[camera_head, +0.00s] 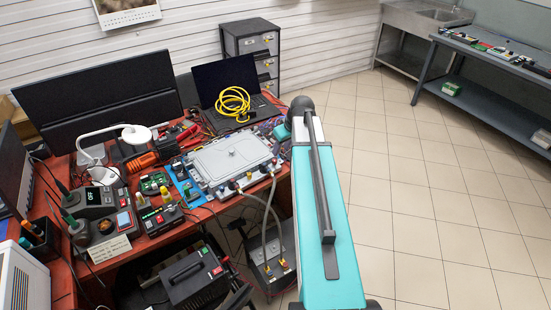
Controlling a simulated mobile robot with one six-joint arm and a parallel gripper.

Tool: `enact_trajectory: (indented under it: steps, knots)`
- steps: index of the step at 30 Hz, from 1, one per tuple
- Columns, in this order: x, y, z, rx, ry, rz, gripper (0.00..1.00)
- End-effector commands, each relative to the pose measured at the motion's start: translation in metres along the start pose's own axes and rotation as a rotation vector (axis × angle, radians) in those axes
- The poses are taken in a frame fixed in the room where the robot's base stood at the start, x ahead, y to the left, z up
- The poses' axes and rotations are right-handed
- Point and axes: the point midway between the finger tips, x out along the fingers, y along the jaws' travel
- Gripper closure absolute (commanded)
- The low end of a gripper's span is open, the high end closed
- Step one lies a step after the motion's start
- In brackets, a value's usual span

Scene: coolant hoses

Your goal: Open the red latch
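A grey, flat-lidded unit (230,158) lies on the red-topped workbench. Two grey hoses run from its front edge, one at the left connector (233,186) and one at the right connector (271,167). They drop to a dark box with yellow fittings (283,264) on the floor. I cannot make out a red latch for certain; details at the connectors are too small. My turquoise arm fills the middle right and covers the bench's right end. My gripper does not show; it is hidden behind the arm or out of frame.
A laptop with a coiled yellow cable (233,103) stands behind the unit. Monitors, a lamp, a soldering station (100,199) and tools crowd the bench's left side. A black handled case (190,277) stands below in front. The tiled floor (430,210) to the right is clear.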

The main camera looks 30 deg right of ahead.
Motion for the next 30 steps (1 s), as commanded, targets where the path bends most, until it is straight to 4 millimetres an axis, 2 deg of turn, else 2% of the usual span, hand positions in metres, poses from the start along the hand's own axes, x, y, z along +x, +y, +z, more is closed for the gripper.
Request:
enact_trajectory:
  steps: [24,30]
  knots:
    - [0.081,-0.001,-0.002,-0.002,-0.001,-0.002,0.66]
    - [0.093,-0.001,-0.001,-0.002,0.000,-0.001,0.66]
